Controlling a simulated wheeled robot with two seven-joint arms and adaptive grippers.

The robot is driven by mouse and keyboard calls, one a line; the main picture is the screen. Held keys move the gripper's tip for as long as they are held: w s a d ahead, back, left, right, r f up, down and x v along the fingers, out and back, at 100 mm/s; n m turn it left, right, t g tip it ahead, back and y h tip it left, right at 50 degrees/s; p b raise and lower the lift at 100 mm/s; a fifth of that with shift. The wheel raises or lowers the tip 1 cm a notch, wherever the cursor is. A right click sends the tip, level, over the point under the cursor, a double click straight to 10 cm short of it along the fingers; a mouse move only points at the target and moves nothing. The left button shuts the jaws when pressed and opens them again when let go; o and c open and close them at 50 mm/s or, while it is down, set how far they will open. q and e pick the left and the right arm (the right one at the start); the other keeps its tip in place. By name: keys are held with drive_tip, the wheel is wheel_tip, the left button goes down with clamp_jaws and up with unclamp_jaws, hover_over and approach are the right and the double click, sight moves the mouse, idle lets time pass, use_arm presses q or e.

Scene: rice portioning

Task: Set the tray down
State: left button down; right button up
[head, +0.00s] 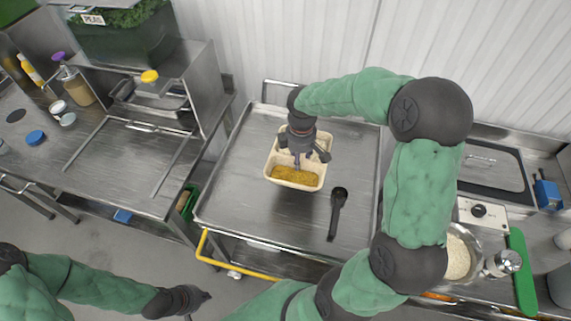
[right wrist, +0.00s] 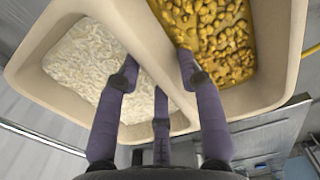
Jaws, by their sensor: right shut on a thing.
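The tray (head: 268,172) is beige with two compartments and is over the metal cart top (head: 232,190) in the head view. Its near compartment holds yellow curry (head: 295,175). In the right wrist view, white rice (right wrist: 85,62) fills the left compartment and the curry (right wrist: 215,35) the right one. My right gripper (head: 298,160) points down and is shut on the tray's middle divider, partly hiding the tray. I cannot tell for sure whether the tray's underside touches the cart. My left gripper (head: 204,297) is low at the left, away from the tray; its finger state is unclear.
A black spoon (head: 337,213) lies on the cart right of the tray. The cart's left part is bare, and a yellow rail (head: 232,265) runs along its front. A steel counter (head: 120,165) stands left.

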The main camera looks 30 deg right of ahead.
drive_tip(key=w+f, duration=0.1)
drive_tip(key=w, duration=0.1)
drive_tip(key=w+a+f, duration=0.1)
drive_tip(key=w, duration=0.1)
drive_tip(key=w+a+f+b, duration=0.1)
drive_tip(key=w, duration=0.2)
drive_tip(key=shift+f, duration=0.2)
drive_tip(key=w+f, duration=0.2)
drive_tip(key=w+a+f+b, duration=0.1)
drive_tip(key=w+f, duration=0.1)
drive_tip(key=f, duration=0.1)
drive_tip(key=shift+w+f, duration=0.2)
drive_tip(key=shift+w, duration=0.15)
drive_tip(key=shift+w+a+f+b, duration=0.1)
drive_tip(key=shift+f+b, duration=0.1)
drive_tip(key=shift+f, duration=0.4)
drive_tip(key=shift+w+d+f+b, duration=0.1)
drive_tip(key=shift+f+b, duration=0.15)
drive_tip(key=shift+f, duration=0.4)
drive_tip(key=shift+w+a+f+b, duration=0.1)
drive_tip(key=shift+f+b, duration=0.1)
drive_tip(key=shift+f, duration=0.4)
drive_tip(key=o, duration=1.2)
drive_tip(key=shift+s, duration=0.1)
drive_tip(key=shift+r, duration=0.1)
wheel_tip(320, 180, up, 12)
drive_tip(key=p, duration=0.2)
drive_tip(key=shift+p, duration=0.35)
